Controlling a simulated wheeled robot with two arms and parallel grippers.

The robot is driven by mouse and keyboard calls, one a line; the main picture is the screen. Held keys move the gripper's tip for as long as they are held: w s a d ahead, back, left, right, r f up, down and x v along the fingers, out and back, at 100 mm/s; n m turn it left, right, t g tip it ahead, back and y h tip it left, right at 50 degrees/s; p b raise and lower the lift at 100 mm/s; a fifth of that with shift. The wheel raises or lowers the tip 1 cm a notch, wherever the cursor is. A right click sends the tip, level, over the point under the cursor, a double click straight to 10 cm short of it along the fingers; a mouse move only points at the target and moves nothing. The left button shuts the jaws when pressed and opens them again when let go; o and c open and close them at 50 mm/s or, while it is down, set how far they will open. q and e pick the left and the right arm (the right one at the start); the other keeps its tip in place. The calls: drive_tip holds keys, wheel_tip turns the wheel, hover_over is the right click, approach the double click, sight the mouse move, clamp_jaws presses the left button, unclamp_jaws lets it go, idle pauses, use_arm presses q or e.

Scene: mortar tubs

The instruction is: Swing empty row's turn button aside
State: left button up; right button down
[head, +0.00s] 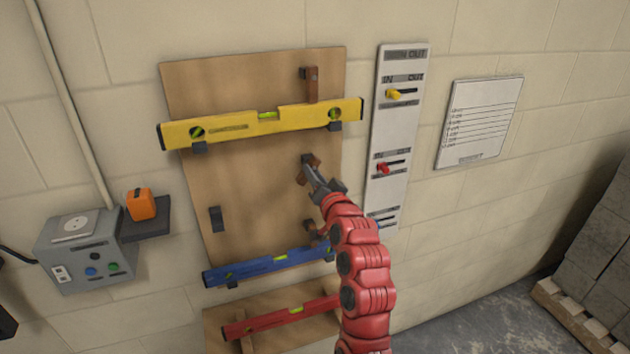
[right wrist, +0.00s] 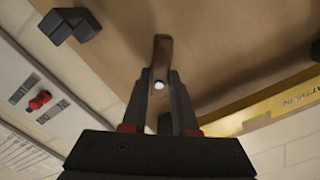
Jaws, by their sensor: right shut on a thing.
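The wooden turn button (head: 315,159) of the empty middle row is on the brown board, below the yellow level (head: 262,122). My right gripper (head: 310,172) is shut on it. In the right wrist view the button (right wrist: 162,50) rises between the two dark fingers of the gripper (right wrist: 160,82), with a pale screw head showing. In the head view the button is partly hidden by the fingers, so its exact angle is hard to tell. A dark bracket (head: 216,219) stands empty at the row's left. My left gripper is not in view.
A blue level (head: 265,266) and a red level (head: 280,318) sit lower. Another turn button (head: 313,86) stands upright above the yellow level. Right of the board hangs a white IN/OUT panel (head: 393,130) with sliders. A grey control box (head: 85,250) is at left.

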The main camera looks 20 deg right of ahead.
drive_tip(key=shift+a+r+m+p, duration=0.15)
drive_tip(key=shift+m+p, duration=0.55)
drive_tip(key=shift+m, duration=1.8)
drive_tip(key=shift+r+m+p, duration=0.25)
drive_tip(key=shift+m+p, duration=0.45)
drive_tip(key=shift+m, duration=1.8)
drive_tip(key=c, duration=0.7)
unclamp_jaws()
